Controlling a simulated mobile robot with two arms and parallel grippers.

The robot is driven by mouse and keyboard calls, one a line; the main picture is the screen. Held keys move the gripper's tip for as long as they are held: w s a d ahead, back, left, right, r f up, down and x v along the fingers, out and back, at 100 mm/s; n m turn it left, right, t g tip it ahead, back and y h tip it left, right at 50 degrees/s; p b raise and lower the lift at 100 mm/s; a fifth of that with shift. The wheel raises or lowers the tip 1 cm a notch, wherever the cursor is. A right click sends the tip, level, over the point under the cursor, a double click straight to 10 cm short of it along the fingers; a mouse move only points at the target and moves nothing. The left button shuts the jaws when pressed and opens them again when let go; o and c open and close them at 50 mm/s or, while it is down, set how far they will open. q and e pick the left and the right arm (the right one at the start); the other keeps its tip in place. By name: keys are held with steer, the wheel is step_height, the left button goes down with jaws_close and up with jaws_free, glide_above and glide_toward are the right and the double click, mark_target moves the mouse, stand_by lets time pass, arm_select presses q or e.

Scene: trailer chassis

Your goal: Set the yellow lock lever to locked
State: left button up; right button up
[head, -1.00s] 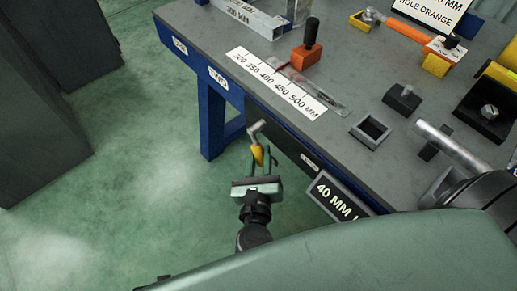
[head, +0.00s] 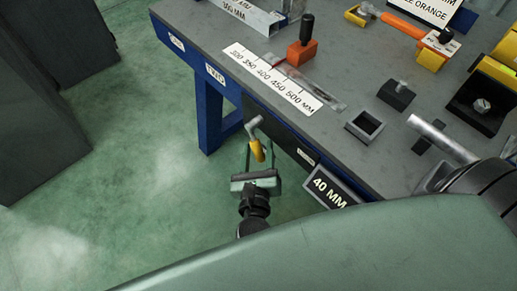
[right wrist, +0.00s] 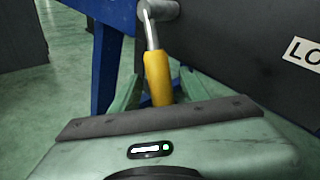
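The yellow lock lever (head: 257,150) hangs from a metal pivot on the dark front face of the blue bench. Its yellow grip points down, tilted slightly. My right gripper (head: 259,158) is below the lever, with its fingers pointing up on either side of the grip. In the right wrist view, the yellow grip (right wrist: 158,78) stands between the two green fingers (right wrist: 157,88), with a visible gap on both sides. The right gripper looks open around it. The lower end of the grip is hidden behind the gripper body. My left gripper is not in view.
The bench top (head: 215,35) carries a millimetre scale (head: 275,78), an orange block with a black knob (head: 302,50), a square socket (head: 366,126) and a metal rod (head: 442,137). A "40 MM" sign (head: 329,188) sits by the front edge, right of the lever.

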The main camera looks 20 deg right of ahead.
steer(key=w+m+b, duration=0.1)
steer(key=b, duration=0.3)
steer(key=w+f+t+b, duration=0.1)
steer(key=b, duration=0.2)
steer(key=shift+a+f+m+t+h+b, duration=0.25)
steer(key=shift+m+t+h+b, duration=0.05)
steer(key=shift+m+h+b, duration=0.1)
steer(key=s+a+r+n+t+y+p, duration=0.1)
steer(key=s+a+r+n+p, duration=0.15)
steer(key=s+a, duration=0.35)
steer(key=w+a+f+n+y+p, duration=0.25)
steer(key=f+n+y+p, duration=0.75)
steer(key=n, duration=1.1)
steer(key=s+d+f+n+g+p, duration=0.4)
steer(key=s+f+n+g, duration=0.1)
steer(key=s+f, duration=0.3)
steer(key=s+d+f+n+g+h+p, duration=0.1)
steer(key=s+d+f+n+g+p, duration=0.3)
steer(key=s+f+n, duration=0.4)
steer(key=shift+s+d+f+g+p, duration=0.15)
steer(key=shift+d+f+g+p, duration=0.2)
steer(key=shift+f+g, duration=0.7)
